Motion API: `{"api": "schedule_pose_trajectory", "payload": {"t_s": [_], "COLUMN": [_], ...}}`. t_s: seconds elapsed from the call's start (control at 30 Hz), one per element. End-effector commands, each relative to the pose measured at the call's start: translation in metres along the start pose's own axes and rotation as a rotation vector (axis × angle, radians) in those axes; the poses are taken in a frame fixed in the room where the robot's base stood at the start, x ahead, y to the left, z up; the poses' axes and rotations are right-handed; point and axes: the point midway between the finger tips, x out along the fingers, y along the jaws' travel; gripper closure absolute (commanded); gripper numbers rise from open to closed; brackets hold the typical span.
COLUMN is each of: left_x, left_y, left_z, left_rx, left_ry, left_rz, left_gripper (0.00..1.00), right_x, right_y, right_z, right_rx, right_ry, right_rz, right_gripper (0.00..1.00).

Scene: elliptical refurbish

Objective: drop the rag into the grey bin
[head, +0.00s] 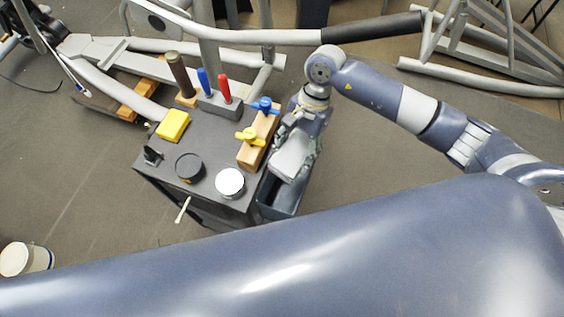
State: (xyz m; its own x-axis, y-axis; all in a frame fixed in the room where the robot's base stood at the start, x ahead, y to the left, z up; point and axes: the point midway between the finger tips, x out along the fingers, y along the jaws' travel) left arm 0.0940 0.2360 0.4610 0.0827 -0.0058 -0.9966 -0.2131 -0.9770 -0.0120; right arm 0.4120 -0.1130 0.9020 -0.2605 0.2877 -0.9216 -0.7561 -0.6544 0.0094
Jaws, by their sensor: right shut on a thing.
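My right gripper (302,132) comes in from the right and points down beside the dark table. It is shut on a pale grey rag (292,158), which hangs below the fingers. The grey bin (280,206) stands against the right side of the table. The rag appears over the bin's opening and covers its far part. I cannot tell how far the rag's lower edge is from the rim. My left gripper is not in view.
The dark table (208,150) holds a yellow block (173,125), a wooden block with blue and yellow clamps (258,140), a rack with screwdrivers (218,104), a black round tin (189,167) and a white-topped can (230,183). Grey frame tubes (250,37) run behind.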

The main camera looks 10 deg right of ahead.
Motion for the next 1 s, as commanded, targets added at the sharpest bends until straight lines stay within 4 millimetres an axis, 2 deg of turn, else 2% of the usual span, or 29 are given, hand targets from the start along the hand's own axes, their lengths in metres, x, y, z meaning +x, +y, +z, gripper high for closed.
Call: {"api": "schedule_pose_trajectory", "payload": {"t_s": [0.27, 0.63, 0.97, 1.0], "left_x": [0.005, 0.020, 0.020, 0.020], "left_y": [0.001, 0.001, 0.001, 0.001], "left_z": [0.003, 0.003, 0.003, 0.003], "left_rx": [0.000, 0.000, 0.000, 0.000], "left_ry": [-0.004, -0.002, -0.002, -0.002], "left_rz": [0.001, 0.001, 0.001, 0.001], "left_gripper": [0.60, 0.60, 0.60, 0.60], "right_x": [0.014, 0.052, 0.056, 0.056], "right_y": [0.001, 0.001, 0.001, 0.001], "right_z": [-0.005, -0.020, -0.023, -0.023], "right_rx": [0.000, 0.000, -0.001, -0.001], "right_ry": [-0.002, -0.002, 0.000, 0.000], "right_rz": [0.002, 0.001, 0.001, 0.001], "right_gripper": [0.66, 0.66, 0.66, 0.39]}}
